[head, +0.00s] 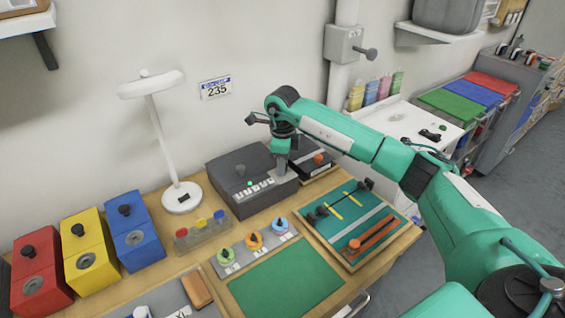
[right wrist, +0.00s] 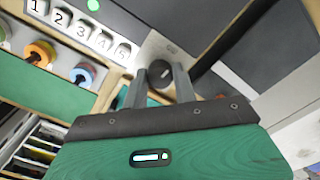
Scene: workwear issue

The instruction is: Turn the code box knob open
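The code box (head: 228,161) is a dark grey box with a row of numbered keys and a lit green lamp on its front. It stands against the wall at the middle of the table. In the right wrist view its dark round knob (right wrist: 160,72) sits on a light plate beside the keys (right wrist: 82,28). My right gripper (head: 281,166) points down at the right end of the box's front and hides the knob in the head view. Its two fingers (right wrist: 159,86) lie on either side of the knob; I cannot tell whether they touch it. My left gripper is out of view.
A white lamp (head: 182,197) and red, yellow and blue boxes (head: 133,232) stand to the left. Colored ring knobs (head: 254,241) and a green mat (head: 287,276) lie in front. A green tool board (head: 348,222) lies to the right, below my right arm.

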